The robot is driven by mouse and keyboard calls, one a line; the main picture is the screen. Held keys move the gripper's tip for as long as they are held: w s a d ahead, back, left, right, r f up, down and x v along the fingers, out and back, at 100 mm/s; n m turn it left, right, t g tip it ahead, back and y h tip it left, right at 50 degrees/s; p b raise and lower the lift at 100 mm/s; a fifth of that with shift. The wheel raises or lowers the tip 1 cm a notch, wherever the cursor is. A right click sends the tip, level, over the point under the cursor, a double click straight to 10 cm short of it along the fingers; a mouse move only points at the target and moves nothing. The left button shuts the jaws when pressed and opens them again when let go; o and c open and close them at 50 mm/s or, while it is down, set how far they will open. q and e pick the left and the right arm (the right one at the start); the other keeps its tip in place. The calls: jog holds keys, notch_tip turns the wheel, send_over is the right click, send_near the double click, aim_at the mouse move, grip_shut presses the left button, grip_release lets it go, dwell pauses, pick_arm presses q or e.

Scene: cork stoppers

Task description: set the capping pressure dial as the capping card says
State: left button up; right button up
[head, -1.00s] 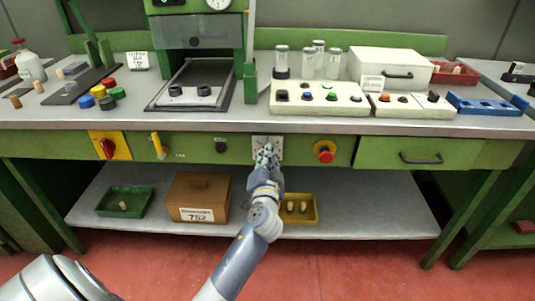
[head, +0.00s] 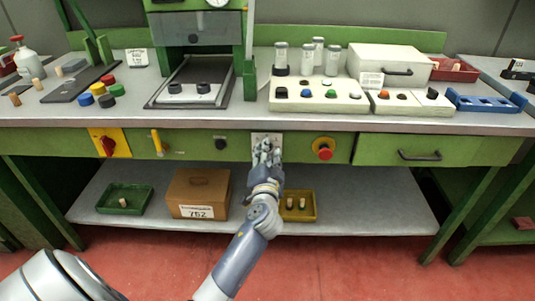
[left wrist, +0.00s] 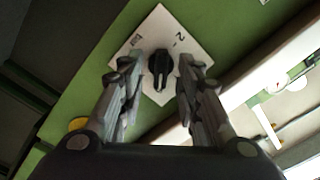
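The pressure dial is a black knob (left wrist: 160,64) on a white square plate (left wrist: 150,38) fixed to the green bench front. The plate carries a "2" and a small dark label. In the head view the plate (head: 267,138) shows just above my left gripper (head: 266,154), which hides most of the dial. In the left wrist view my left gripper (left wrist: 157,88) is open, with one finger on each side of the knob and gaps between. A white card (head: 137,57) stands at the back left of the bench; its print is too small to read. My right gripper is not in view.
A red round button (head: 324,149) on yellow sits right of the dial, and a small black knob (head: 220,143) to its left. A yellow lever (head: 157,143) and red switch (head: 107,143) are farther left. A yellow tray (head: 299,207) lies on the shelf below.

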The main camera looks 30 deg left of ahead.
pick_arm(q)
jog(key=v, duration=1.2)
jog(key=shift+s+a, duration=0.1)
